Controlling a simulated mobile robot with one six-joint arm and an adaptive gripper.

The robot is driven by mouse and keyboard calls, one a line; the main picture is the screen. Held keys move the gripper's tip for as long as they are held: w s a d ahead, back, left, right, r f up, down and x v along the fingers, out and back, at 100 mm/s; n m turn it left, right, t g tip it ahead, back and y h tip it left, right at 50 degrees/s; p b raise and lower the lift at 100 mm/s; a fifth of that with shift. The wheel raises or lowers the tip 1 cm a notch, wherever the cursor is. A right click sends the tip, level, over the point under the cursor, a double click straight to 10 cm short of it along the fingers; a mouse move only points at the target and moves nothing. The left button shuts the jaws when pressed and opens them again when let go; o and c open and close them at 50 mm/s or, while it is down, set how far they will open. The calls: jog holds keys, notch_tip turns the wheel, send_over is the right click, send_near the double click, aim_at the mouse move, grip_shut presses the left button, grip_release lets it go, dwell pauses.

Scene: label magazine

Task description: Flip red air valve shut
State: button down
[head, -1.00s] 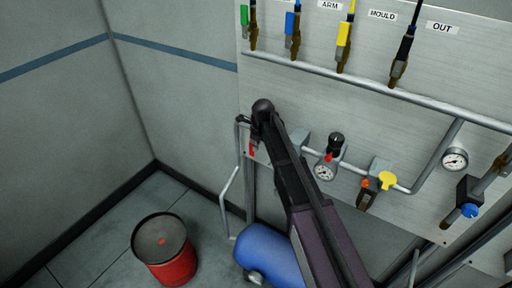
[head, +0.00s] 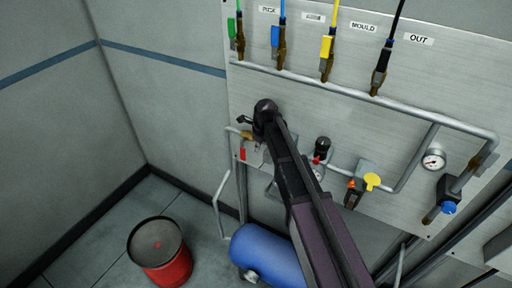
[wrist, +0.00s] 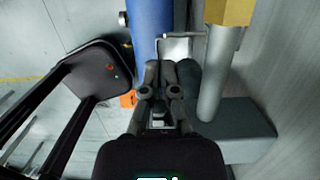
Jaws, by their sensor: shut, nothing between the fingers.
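The red valve handle (head: 242,154) is a small red tab hanging downward at the left end of the lower pipe run on the panel. A brass fitting (head: 246,134) shows just above it. My gripper (head: 243,120) is at the panel's left side, just above the brass fitting and the handle; in this view I cannot tell whether it touches either. In the wrist view my gripper (wrist: 168,68) is shut and empty, beside a grey pipe with a brass block (wrist: 228,10). I cannot make out the red handle there.
A blue tank (head: 268,255) is below. A red drum (head: 168,268) stands on open floor at left.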

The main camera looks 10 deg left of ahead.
jog(key=shift+s+d+r+p, duration=0.1)
jog(key=shift+d+r+p, duration=0.1)
jog(key=shift+r+p, duration=0.55)
jog(key=shift+s+d+r+p, duration=0.1)
jog(key=shift+d+r+p, duration=0.05)
jog(key=shift+r+p, duration=0.65)
jog(key=shift+s+d+r+p, duration=0.1)
jog(key=shift+d+r+p, duration=0.1)
jog(key=shift+r+p, duration=0.55)
jog(key=shift+r, duration=0.15)
